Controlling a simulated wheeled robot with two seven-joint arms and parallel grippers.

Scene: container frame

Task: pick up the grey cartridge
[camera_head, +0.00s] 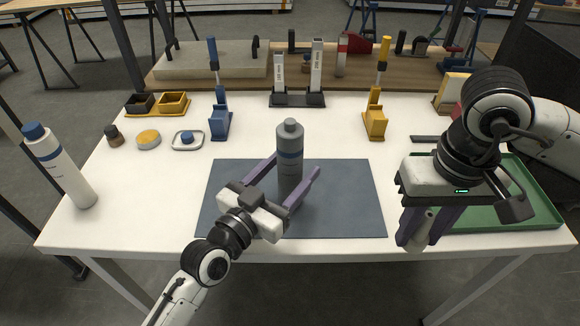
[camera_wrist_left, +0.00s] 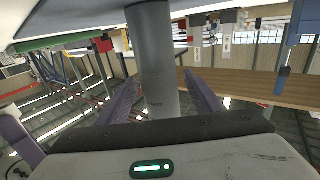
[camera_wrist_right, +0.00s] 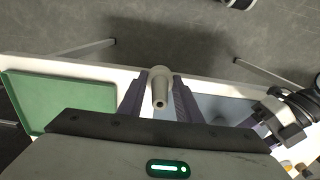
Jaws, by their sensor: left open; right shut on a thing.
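My right gripper (camera_head: 422,240) points down near the table's front edge, shut on a pale nozzle-like piece. That piece (camera_wrist_right: 160,85) shows between its fingers in the right wrist view.
A white bottle with a blue cap (camera_head: 60,168) stands at the left. A green tray (camera_head: 535,200) lies at the right, partly behind my right arm. Blue (camera_head: 220,122) and yellow (camera_head: 376,122) holders stand behind the mat. Small containers (camera_head: 148,139) are at the back left.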

